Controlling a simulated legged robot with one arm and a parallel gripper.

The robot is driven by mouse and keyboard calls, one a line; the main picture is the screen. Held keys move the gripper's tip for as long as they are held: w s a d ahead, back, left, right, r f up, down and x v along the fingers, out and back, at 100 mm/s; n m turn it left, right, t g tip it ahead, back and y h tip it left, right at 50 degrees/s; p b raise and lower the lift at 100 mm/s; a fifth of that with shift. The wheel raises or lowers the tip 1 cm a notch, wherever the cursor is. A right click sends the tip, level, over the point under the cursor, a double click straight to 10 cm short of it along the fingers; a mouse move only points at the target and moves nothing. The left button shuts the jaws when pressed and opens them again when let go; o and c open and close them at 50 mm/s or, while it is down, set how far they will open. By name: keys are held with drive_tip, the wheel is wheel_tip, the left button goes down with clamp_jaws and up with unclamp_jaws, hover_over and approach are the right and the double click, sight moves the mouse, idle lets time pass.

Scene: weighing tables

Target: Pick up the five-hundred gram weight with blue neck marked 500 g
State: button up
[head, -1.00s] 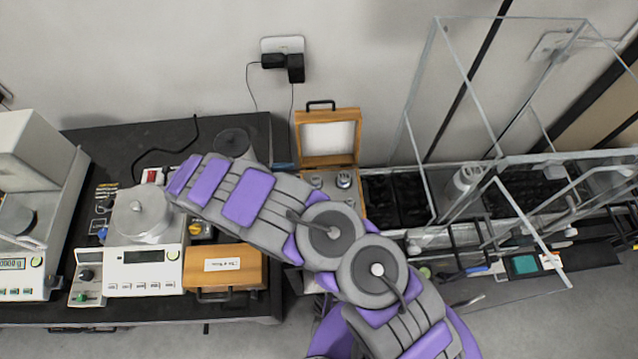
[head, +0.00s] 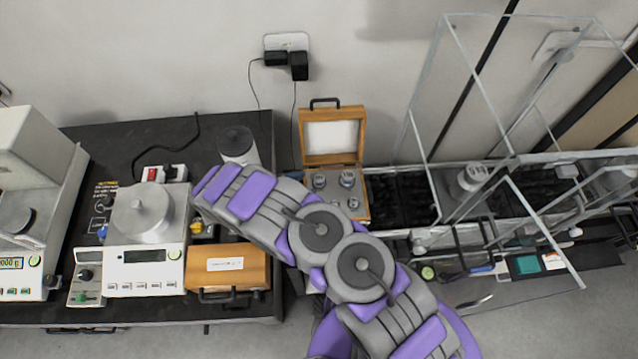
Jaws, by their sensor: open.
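An open wooden weight case (head: 335,111) stands in the middle and holds several silver knobbed weights, such as this one (head: 347,178). I cannot make out a blue neck or a 500 g mark on any of them. A grey cylinder with a dark top (head: 237,142) stands on the black table, its lower part hidden by my arm. My grey and purple arm reaches up and left from the bottom, past the front of the case. My gripper's fingers do not show.
A balance (head: 152,256) with a metal cylinder on its pan and a closed wooden case (head: 208,252) stand on the black table (head: 110,137). Another balance (head: 21,243) is at the left. A clear glass enclosure (head: 480,90) stands to the right of the open case.

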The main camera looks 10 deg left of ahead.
sight(319, 177)
drive_tip(key=shift+w+d+f, duration=0.25)
drive_tip(key=shift+w+f, duration=0.1)
drive_tip(key=shift+w, duration=0.1)
drive_tip(key=x, duration=0.4)
drive_tip(key=b+x, duration=0.1)
drive_tip(key=x, duration=0.1)
drive_tip(key=shift+s+d+r, duration=0.1)
drive_tip(key=shift+d+r, duration=0.15)
drive_tip(key=shift+r, duration=0.2)
drive_tip(key=shift+a, duration=0.4)
drive_tip(key=shift+d, duration=0.4)
drive_tip(key=c, duration=0.7)
drive_tip(key=shift+a, duration=0.25)
clamp_jaws()
